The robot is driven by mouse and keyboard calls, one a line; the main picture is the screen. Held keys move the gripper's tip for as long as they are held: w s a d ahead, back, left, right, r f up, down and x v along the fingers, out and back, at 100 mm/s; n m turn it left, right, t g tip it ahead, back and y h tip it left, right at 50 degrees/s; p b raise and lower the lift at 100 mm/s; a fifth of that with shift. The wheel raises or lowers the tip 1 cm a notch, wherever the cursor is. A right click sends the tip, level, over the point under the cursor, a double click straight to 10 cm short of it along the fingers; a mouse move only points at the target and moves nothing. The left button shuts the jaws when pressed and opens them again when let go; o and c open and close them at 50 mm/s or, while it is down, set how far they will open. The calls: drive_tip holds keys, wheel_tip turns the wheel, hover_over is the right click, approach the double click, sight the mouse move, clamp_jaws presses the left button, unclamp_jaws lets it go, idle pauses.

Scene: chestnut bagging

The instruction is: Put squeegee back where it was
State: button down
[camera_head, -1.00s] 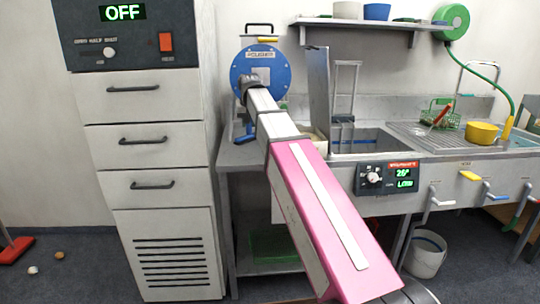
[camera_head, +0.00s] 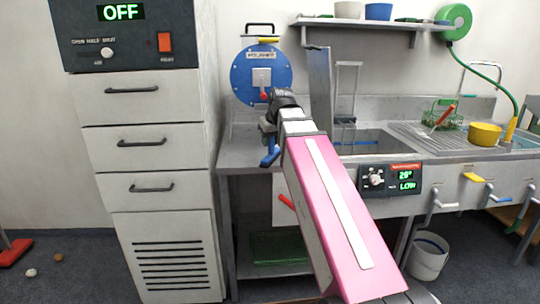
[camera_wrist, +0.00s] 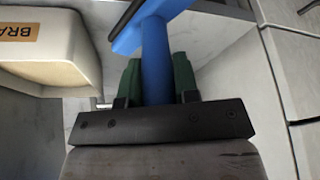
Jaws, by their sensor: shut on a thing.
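The squeegee is blue. In the wrist view its handle (camera_wrist: 155,60) lies between the two green fingers of my gripper (camera_wrist: 156,82), and its wider blue head with a dark edge is at the top, partly cut off by the frame. My gripper is shut on the handle. In the head view a small blue part of the squeegee (camera_head: 270,157) shows below my gripper (camera_head: 268,135), in front of the steel counter; my arm hides much of that area.
A drawer cabinet (camera_head: 150,140) stands close on the left. A blue round machine (camera_head: 261,72) is behind my gripper. A cream box (camera_wrist: 45,45) is left in the wrist view.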

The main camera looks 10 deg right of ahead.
drive_tip(key=s, duration=0.1)
drive_tip(key=s+d, duration=0.1)
drive_tip(key=shift+s+f+n, duration=0.35)
drive_tip(key=shift+n, duration=0.05)
drive_tip(key=shift+w+d+f, duration=0.15)
drive_tip(key=shift+w+f, duration=0.45)
drive_tip(key=shift+w, duration=2.35)
drive_tip(key=shift+w+d+f, duration=0.1)
drive_tip(key=shift+w+f, duration=0.45)
drive_tip(key=shift+w, duration=2.45)
drive_tip(key=shift+w+d+f, duration=0.15)
drive_tip(key=shift+w+f, duration=0.45)
drive_tip(key=shift+w, duration=2.35)
drive_tip(key=shift+f, duration=0.1)
drive_tip(key=c, duration=0.9)
unclamp_jaws()
drive_tip(key=shift+o, duration=0.2)
drive_tip(key=v, duration=1.2)
drive_tip(key=shift+d, duration=0.2)
